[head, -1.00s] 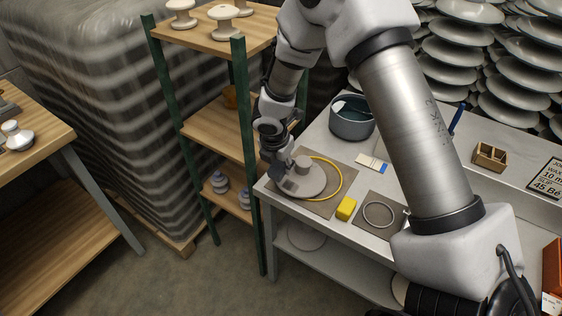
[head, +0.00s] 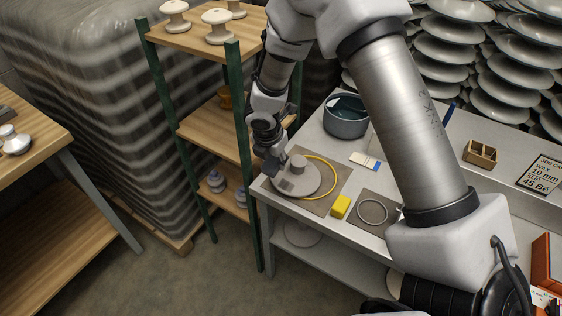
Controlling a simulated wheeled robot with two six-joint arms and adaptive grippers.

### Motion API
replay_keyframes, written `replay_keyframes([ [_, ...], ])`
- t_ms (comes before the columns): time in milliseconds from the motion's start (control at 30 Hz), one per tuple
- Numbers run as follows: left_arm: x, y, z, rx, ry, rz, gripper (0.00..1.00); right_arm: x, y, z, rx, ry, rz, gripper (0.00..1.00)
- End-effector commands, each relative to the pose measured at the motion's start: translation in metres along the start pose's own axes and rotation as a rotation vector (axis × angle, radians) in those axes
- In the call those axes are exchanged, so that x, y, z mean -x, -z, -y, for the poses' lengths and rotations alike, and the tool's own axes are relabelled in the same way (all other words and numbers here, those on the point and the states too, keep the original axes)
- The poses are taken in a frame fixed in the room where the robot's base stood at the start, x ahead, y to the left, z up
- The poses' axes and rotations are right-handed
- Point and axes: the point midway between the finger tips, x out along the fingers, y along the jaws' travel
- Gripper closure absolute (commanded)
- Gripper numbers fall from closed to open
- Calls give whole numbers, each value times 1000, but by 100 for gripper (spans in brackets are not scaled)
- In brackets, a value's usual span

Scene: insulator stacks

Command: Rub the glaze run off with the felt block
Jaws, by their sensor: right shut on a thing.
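A pale grey round insulator disc (head: 312,184) with a raised knob (head: 298,161) lies on a brown mat (head: 338,186) at the table's left end. A small darker grey patch (head: 287,184) shows on its near left side; whether it is the glaze run or a block, I cannot tell. My right gripper (head: 273,165) points down at the disc's left edge, beside the knob. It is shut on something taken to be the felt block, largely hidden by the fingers. Contact with the disc cannot be made out. My left gripper is not in view.
A yellow ring (head: 334,178) borders the disc. A grey pot (head: 346,119) stands behind. A green-posted shelf (head: 245,165) stands close to the left. My right arm covers the table's middle.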

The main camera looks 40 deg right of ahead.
Motion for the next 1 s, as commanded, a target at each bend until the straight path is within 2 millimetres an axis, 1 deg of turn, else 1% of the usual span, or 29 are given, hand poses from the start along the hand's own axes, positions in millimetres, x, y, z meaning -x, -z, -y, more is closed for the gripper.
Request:
replay_keyframes([
  [133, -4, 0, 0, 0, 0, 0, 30, -5, 0, 0, 0, 0, 0, 87],
  [233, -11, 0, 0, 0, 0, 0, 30, -14, 1, 0, -1, 0, -1, 87],
  [500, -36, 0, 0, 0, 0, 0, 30, -52, 1, 0, -1, 2, -2, 87],
  [600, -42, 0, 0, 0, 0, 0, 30, -62, 1, 0, -1, 1, -2, 87],
  [733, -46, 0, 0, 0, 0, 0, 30, -69, 0, 0, 0, 2, -2, 87],
  [1000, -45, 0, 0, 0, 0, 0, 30, -69, 0, 0, 0, 2, -2, 87],
])
